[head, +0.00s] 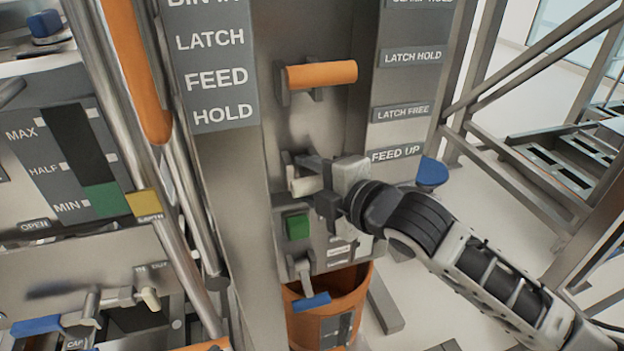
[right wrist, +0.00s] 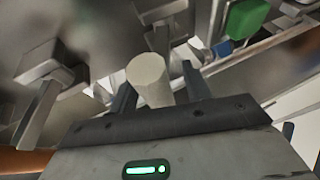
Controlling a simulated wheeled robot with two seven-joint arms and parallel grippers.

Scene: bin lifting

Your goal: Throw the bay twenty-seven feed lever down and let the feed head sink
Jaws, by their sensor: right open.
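A lever with a cream grip (head: 305,186) sticks out of the grey column, level with the FEED UP plate (head: 396,153). I take it as the feed lever; no bay number is readable. My right gripper (head: 312,184) is at this lever, coming in from the right. In the right wrist view the cream grip (right wrist: 150,80) stands between the two fingers, which are open; whether either finger touches it I cannot tell. The feed head cannot be made out. My left gripper is not in view.
An orange-handled lever (head: 321,74) is above, a green button (head: 297,227) and blue-handled lever (head: 313,301) below. An orange bin (head: 358,294) stands at the column's foot. A gauge panel (head: 65,160) and pipes fill the left; metal stairs (head: 575,160) stand right.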

